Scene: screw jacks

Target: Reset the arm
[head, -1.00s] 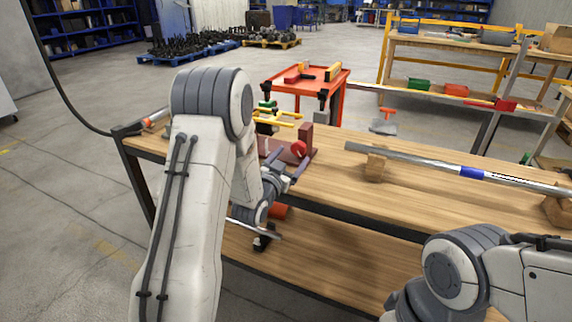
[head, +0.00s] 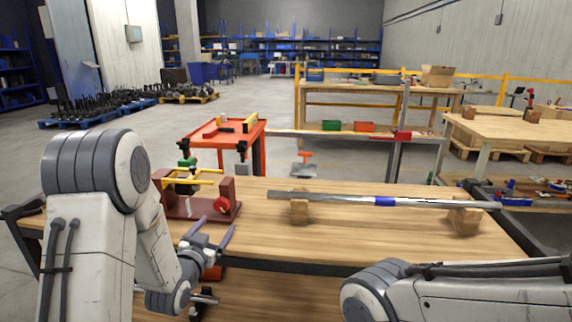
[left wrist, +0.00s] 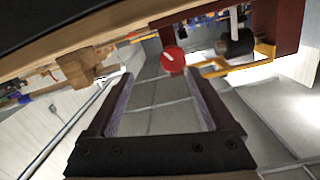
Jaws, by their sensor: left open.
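My left gripper (head: 217,226) is open and empty in the head view. Its two fingers point up and away from me at the front edge of the wooden workbench (head: 345,235), just in front of the dark red fixture (head: 188,207) with its round red knob. In the left wrist view the two spread fingers (left wrist: 158,76) have nothing between them but a view of the floor beyond. The red knob (left wrist: 173,59) shows past the fingertips. My right arm crosses the lower right of the head view, and its gripper is out of the picture.
A metal rod (head: 345,200) with a blue band rests on wooden blocks (head: 300,212) on the workbench. Yellow handles (head: 190,180) rise above the fixture. An orange cart (head: 225,138) stands behind. The bench's middle surface is clear.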

